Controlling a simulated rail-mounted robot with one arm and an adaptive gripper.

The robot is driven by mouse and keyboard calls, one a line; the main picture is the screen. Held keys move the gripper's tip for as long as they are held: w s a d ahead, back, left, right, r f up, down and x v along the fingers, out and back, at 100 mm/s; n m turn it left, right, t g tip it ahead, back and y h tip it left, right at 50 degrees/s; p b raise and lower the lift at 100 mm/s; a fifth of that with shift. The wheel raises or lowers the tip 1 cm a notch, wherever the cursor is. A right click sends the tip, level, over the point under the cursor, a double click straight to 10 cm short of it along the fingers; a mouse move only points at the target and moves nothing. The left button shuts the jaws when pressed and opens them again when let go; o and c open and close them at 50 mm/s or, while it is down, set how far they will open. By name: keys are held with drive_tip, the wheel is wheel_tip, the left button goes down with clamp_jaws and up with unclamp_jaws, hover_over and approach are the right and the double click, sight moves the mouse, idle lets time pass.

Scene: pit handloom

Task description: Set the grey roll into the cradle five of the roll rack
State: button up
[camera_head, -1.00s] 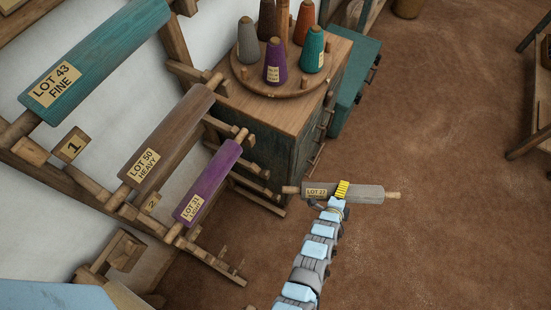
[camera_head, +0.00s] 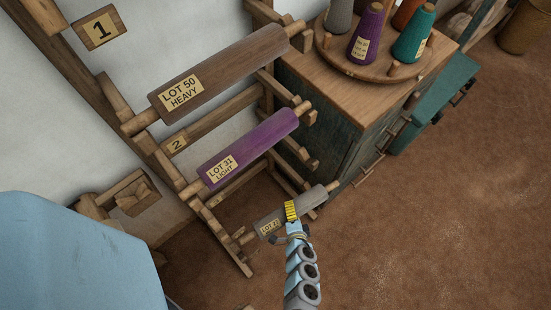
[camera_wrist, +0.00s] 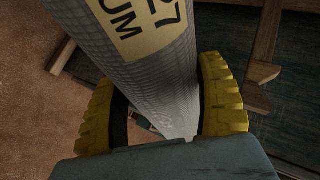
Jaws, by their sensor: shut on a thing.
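The grey roll (camera_head: 312,201) has wooden end pins and a pale label, partly read as LOT 27 in the wrist view (camera_wrist: 150,65). My gripper (camera_head: 291,211), with yellow pads, is shut around the roll near its middle. The roll slants up to the right, below the purple roll and close to the lower arms of the wooden roll rack (camera_head: 222,238). I cannot tell whether its pins touch the rack. Number plates 1 (camera_head: 99,28) and 2 (camera_head: 176,145) show; no plate five can be read.
A brown roll (camera_head: 240,62) and a purple roll (camera_head: 262,138) rest on the rack above the grey roll. A dark cabinet (camera_head: 345,118) with cones of yarn stands behind to the right. The brown floor (camera_head: 450,220) at the right is open.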

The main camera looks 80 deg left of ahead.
sight(277, 215)
drive_tip(key=shift+n+g, duration=0.9)
drive_tip(key=s, duration=0.1)
drive_tip(key=s+f, duration=0.1)
drive_tip(key=s, duration=0.1)
drive_tip(key=s+f+b, duration=0.1)
drive_tip(key=s, duration=0.1)
drive_tip(key=shift+s+a, duration=0.2)
drive_tip(key=shift+s+f, duration=0.15)
drive_tip(key=shift+f, duration=0.1)
wheel_tip(277, 215, down, 10)
drive_tip(key=b, duration=0.6)
drive_tip(key=shift+r, duration=0.15)
drive_tip(key=o, duration=1.3)
drive_tip(key=shift+a+r, duration=0.1)
drive_tip(key=shift+a, duration=0.05)
drive_tip(key=shift+c, duration=0.2)
drive_tip(key=p+v, duration=0.4)
drive_tip(key=v, duration=0.8)
